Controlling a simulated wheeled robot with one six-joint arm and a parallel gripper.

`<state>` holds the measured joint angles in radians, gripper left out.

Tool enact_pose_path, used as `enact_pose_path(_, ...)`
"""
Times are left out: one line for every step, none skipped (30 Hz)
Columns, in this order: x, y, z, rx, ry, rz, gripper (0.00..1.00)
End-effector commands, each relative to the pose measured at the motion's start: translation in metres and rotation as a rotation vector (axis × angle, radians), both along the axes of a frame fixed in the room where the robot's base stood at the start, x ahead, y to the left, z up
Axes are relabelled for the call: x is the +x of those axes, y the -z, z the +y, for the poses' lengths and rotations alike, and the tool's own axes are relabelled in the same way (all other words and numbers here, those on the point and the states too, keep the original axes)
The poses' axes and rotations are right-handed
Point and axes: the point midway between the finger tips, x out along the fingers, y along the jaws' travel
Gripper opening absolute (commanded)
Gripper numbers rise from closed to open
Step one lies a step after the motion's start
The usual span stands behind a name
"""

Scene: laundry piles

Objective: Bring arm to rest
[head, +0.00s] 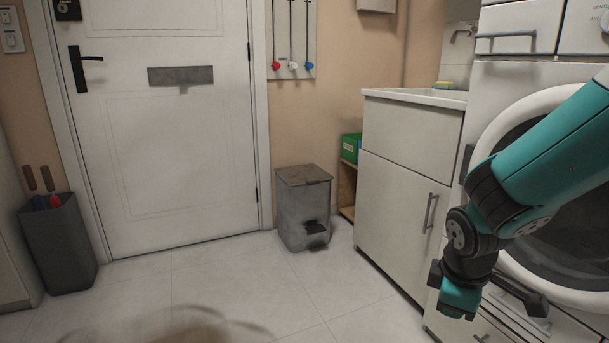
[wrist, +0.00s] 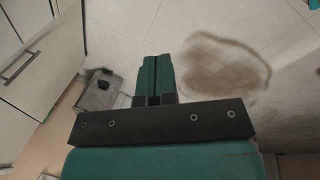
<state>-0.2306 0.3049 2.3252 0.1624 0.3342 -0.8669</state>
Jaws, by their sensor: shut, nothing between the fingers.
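My teal and black arm reaches in from the right in the head view, in front of the washing machine (head: 515,95). My gripper (head: 457,302) hangs low beside the machine's front, over the floor. In the wrist view my gripper (wrist: 153,98) shows its two teal fingers pressed together, with nothing between them. It holds no laundry and appears apart from the floor. In the head view the fingers are partly hidden by the wrist.
A grey pedal bin (head: 304,205) stands by the wall, left of a white sink cabinet (head: 405,170). A dark umbrella bin (head: 58,245) is at the left by the white door (head: 165,130). A blurry brown round shape (head: 165,328) lies at the bottom. The middle floor is clear.

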Motion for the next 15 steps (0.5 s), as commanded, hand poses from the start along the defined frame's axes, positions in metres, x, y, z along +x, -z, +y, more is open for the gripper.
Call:
enact_pose_path(-0.018, -0.022, 0.017, 0.091, 0.059, 0.000, 0.00)
enact_pose_path(-0.029, -0.032, 0.028, 0.145, 0.097, 0.010, 0.00)
enact_pose_path(-0.045, -0.044, 0.040, 0.208, 0.141, 0.029, 0.00)
enact_pose_path(-0.056, -0.053, 0.048, 0.248, 0.172, 0.043, 0.00)
enact_pose_path(-0.067, -0.061, 0.056, 0.285, 0.197, 0.060, 0.00)
enact_pose_path(-0.082, -0.071, 0.064, 0.327, 0.227, 0.080, 0.00)
enact_pose_path(-0.092, -0.077, 0.070, 0.355, 0.247, 0.098, 0.00)
enact_pose_path(-0.102, -0.084, 0.075, 0.380, 0.264, 0.113, 0.00)
enact_pose_path(-0.116, -0.091, 0.082, 0.410, 0.286, 0.135, 0.00)
enact_pose_path(-0.126, -0.097, 0.086, 0.430, 0.299, 0.152, 0.00)
enact_pose_path(-0.136, -0.102, 0.089, 0.446, 0.314, 0.169, 0.00)
enact_pose_path(-0.149, -0.109, 0.094, 0.468, 0.331, 0.189, 0.00)
enact_pose_path(-0.159, -0.113, 0.097, 0.481, 0.342, 0.205, 0.00)
enact_pose_path(-0.169, -0.117, 0.099, 0.494, 0.354, 0.221, 0.00)
enact_pose_path(-0.182, -0.123, 0.102, 0.509, 0.366, 0.241, 0.00)
